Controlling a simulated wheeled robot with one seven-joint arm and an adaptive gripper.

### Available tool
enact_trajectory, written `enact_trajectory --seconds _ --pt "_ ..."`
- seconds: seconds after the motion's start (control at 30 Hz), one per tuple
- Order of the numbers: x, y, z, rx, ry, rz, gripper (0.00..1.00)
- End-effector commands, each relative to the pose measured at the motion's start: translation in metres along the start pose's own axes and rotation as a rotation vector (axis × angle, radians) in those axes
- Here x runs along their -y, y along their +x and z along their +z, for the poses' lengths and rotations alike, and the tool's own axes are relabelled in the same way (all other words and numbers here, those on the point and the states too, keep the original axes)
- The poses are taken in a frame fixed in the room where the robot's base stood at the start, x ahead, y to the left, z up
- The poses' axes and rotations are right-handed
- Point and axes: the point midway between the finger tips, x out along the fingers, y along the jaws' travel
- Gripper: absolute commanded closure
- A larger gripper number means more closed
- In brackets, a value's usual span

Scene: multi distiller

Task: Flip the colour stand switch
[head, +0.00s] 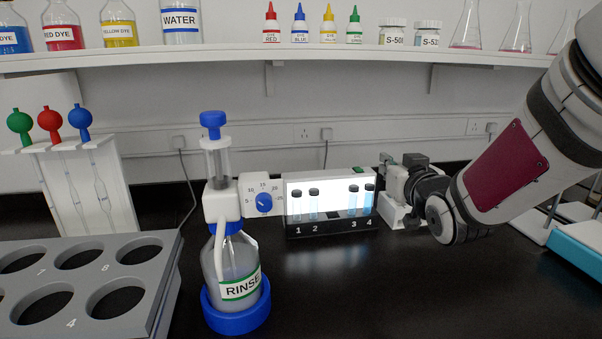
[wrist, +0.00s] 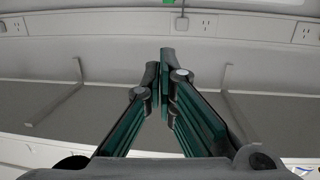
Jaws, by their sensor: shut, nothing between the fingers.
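The colour stand (head: 330,224) is a dark-based box with a lit white panel. Several capped vials stand before the panel, over the numbers 1 to 4. A small green piece (head: 359,170), apparently the switch, sits on its top right edge. My gripper (head: 388,161) is just right of the stand's right end, close to the green piece; I cannot tell whether it touches it. In the wrist view my gripper's fingers (wrist: 166,62) are shut together with nothing between them. The stand's face does not show in the wrist view.
A RINSE bottle (head: 237,271) in a blue holder and a white dial unit (head: 263,192) stand left of the stand. A grey rack (head: 160,290) is at front left. A shelf (head: 340,57) with bottles runs above. The black bench front is clear.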

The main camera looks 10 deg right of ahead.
Motion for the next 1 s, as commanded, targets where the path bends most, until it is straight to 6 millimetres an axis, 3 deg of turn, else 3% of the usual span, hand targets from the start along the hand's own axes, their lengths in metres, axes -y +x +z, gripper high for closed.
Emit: enact_trajectory --seconds 0.03,0.1,0.3,1.0 --pt "-0.002 0.011 0.011 -0.036 0.001 -0.007 1.0" --pt "-0.002 0.021 0.015 -0.1 0.004 -0.021 1.0" --pt "-0.002 0.035 0.023 -0.245 0.011 -0.062 1.0" --pt "-0.001 0.043 0.023 -0.326 0.017 -0.088 1.0"
